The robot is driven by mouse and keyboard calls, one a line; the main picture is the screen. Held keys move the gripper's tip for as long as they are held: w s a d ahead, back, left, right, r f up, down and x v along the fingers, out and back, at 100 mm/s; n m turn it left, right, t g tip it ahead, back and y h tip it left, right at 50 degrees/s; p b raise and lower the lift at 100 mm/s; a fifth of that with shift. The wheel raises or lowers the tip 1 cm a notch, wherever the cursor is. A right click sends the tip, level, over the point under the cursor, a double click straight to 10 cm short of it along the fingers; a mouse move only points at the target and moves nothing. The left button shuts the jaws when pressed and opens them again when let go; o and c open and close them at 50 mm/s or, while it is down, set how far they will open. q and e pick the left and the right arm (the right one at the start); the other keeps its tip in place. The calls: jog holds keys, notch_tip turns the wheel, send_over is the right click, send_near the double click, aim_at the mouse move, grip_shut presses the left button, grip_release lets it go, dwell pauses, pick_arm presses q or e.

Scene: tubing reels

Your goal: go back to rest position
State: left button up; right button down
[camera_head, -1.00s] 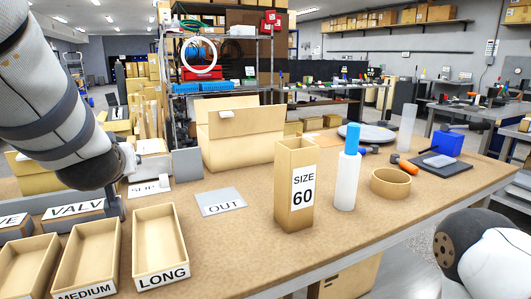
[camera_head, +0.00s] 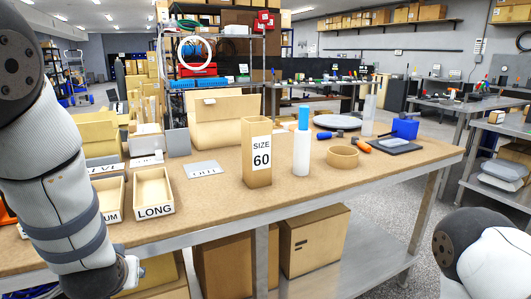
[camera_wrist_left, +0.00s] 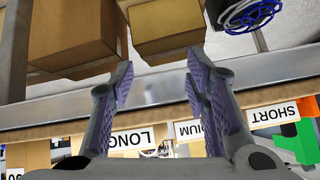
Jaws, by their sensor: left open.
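My left arm (camera_head: 50,190) comes down the left side of the head view, in front of the table's near edge. Its gripper is hidden or out of frame there. In the left wrist view, my left gripper (camera_wrist_left: 160,68) has its two purple-padded fingers spread wide, with nothing between them. The silver table edge (camera_wrist_left: 157,92) lies behind the fingers, and upside-down LONG (camera_wrist_left: 132,137) and SHORT (camera_wrist_left: 274,115) labels show past it. My right arm (camera_head: 480,255) shows at the bottom right of the head view; its gripper is out of frame.
On the table (camera_head: 330,185) stand a SIZE 60 box (camera_head: 257,170), a blue-capped white bottle (camera_head: 301,150), a tape-like ring (camera_head: 342,157) and the LONG tray (camera_head: 154,188). Cardboard boxes (camera_head: 314,241) sit beneath the table.

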pick_arm(q)
jog(key=s+d+f+m+g+h, duration=0.25)
jog(key=s+f+g, duration=0.25)
jog(key=s+f, duration=1.15)
jog(key=s+d+f+g, duration=0.2)
jog(key=s, duration=0.8)
jog(key=s+d+f+g+h, duration=0.1)
jog(key=s+d+f+g, duration=0.1)
jog(key=s, duration=0.9)
jog(key=shift+d, duration=0.2)
jog(key=shift+h, duration=0.25)
